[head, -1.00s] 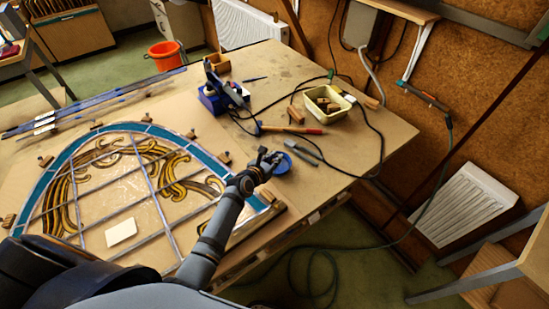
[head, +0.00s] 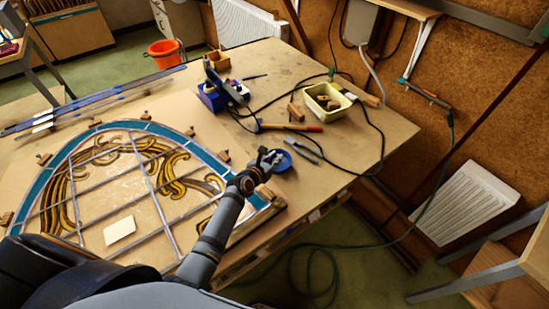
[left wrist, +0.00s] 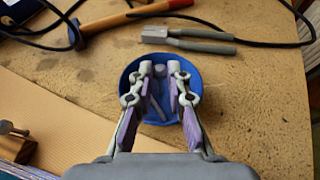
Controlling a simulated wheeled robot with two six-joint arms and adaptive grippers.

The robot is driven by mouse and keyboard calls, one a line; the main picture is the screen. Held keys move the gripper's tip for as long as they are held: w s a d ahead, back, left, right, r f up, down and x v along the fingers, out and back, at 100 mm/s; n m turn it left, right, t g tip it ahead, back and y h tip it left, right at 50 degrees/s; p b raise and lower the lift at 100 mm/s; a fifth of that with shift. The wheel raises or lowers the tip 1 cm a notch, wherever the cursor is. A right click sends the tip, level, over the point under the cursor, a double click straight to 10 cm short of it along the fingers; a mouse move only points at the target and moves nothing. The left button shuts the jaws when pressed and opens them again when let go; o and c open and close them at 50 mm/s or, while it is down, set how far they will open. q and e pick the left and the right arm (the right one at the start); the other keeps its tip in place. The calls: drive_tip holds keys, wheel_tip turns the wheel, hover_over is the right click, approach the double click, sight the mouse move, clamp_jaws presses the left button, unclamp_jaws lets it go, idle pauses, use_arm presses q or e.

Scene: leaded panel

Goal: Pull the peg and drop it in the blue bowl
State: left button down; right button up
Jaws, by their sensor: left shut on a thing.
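The blue bowl (head: 284,164) sits on the bench near its front edge, and its round rim also shows in the left wrist view (left wrist: 131,99). My left gripper (head: 270,158) is over the bowl's left side in the head view. In the left wrist view its fingers (left wrist: 160,70) are in front of the bowl and close around a small grey peg (left wrist: 160,73). A thin grey shape below the peg, between the fingers, is hard to make out. How high the fingertips are above the bowl's floor cannot be told. My right gripper is not in view.
Pliers (head: 306,150) and a wooden-handled hammer (head: 290,128) lie just beyond the bowl. A cream tub (head: 322,112), a blue soldering stand (head: 212,98) and black cables are farther back. The leaded panel (head: 150,185) fills the left, with wooden blocks along its edge.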

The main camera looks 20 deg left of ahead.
use_arm(q)
drive_tip(key=c, duration=1.2)
unclamp_jaws()
drive_tip(key=v, duration=1.2)
drive_tip(key=shift+s+f, duration=0.1)
drive_tip(key=shift+s, duration=0.05)
